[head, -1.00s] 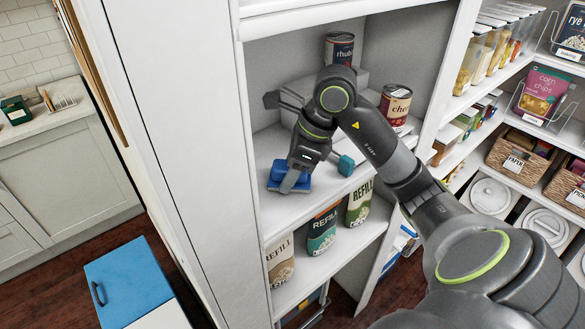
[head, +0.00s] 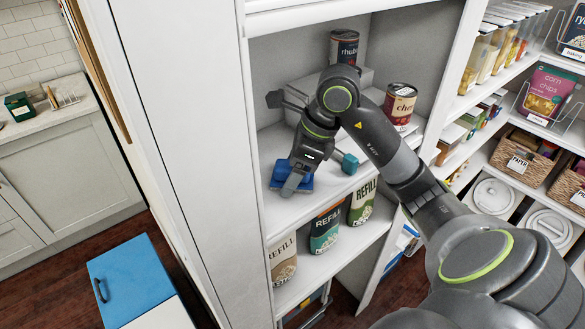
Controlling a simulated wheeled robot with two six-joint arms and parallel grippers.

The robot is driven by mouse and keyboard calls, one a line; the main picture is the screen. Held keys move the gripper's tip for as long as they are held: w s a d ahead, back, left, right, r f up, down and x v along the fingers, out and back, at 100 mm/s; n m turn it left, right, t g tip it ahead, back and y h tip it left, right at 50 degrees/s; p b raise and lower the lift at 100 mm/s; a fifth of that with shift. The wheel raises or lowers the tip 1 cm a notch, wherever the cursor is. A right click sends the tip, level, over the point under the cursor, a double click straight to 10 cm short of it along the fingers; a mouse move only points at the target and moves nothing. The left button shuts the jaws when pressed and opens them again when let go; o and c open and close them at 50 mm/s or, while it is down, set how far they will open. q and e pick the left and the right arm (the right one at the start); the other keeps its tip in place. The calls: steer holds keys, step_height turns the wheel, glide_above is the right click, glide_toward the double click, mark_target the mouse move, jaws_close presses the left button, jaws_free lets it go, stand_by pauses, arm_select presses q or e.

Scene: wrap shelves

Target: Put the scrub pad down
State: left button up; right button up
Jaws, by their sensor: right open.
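The blue scrub pad (head: 281,174) lies on the white shelf (head: 330,190), near its front left part. My right gripper (head: 293,187) reaches down over the pad, and its jaws are open around or just above it. The gripper hides part of the pad, and I cannot tell whether the fingers touch it. My left gripper does not show.
A teal block-like item (head: 348,163) stands right of the gripper. Cans labelled rhubarb (head: 343,47) and cherries (head: 399,104) stand farther back. Several refill pouches (head: 325,230) stand on the shelf below. A tall white panel (head: 190,150) borders the shelf on the left.

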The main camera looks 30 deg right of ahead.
steer(key=shift+r, duration=0.3)
steer(key=shift+d+r, duration=0.25)
steer(key=shift+r, duration=0.05)
steer(key=b+v, duration=0.2)
steer(key=v, duration=0.3)
steer(key=shift+s+d+r, duration=0.1)
steer(key=shift+r, duration=0.15)
steer(key=shift+s+d+r, duration=0.1)
steer(key=shift+s+r, duration=0.05)
steer(key=shift+r, duration=0.3)
